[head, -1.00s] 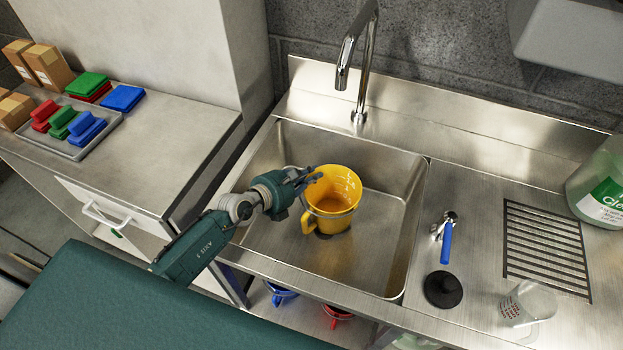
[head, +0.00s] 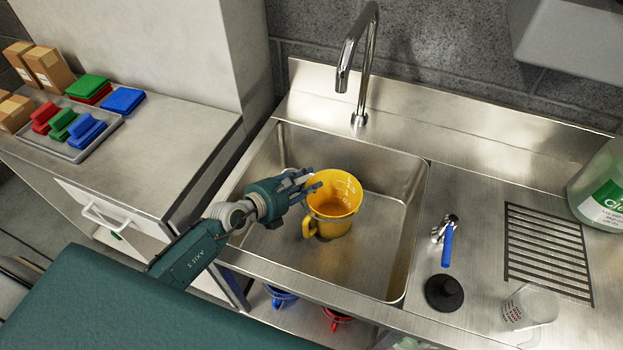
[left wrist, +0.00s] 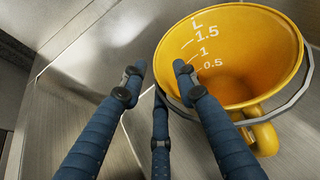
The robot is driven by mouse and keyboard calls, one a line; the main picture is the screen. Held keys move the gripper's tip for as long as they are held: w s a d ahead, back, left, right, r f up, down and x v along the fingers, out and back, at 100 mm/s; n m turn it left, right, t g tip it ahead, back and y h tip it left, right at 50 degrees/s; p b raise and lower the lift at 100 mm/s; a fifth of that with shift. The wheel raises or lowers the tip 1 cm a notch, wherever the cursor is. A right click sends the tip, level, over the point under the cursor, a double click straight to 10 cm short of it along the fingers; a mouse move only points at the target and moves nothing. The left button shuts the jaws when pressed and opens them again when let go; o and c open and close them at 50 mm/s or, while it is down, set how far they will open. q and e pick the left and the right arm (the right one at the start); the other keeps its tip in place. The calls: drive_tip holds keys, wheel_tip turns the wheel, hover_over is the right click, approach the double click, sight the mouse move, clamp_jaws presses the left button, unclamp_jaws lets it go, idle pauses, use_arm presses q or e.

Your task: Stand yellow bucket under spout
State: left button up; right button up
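The yellow bucket (head: 336,222) stands upright in the steel sink (head: 265,240), its open top facing up and its yellow handle toward the front left. The chrome spout (head: 343,78) curves down above the sink behind it; the head view's angle does not settle whether its outlet lines up with the bucket. My left gripper (head: 308,184) is at the bucket's left rim with its fingers spread. In the left wrist view, the fingers (left wrist: 158,74) are apart, and the bucket (left wrist: 235,60) with volume marks and a wire bail lies to their right. My right gripper is out of view.
Right of the sink are a blue-handled tap (head: 447,243), a black stopper (head: 444,292), a drain grille (head: 548,250), a clear jug (head: 530,306) and a large bottle (head: 602,190). A tray (head: 82,150) of brushes is on the left counter. The sink's right side is clear.

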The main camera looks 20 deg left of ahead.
use_arm(q)
drive_tip(key=v, duration=0.5)
drive_tip(key=shift+s+r, duration=0.1)
drive_tip(key=shift+s, duration=0.1)
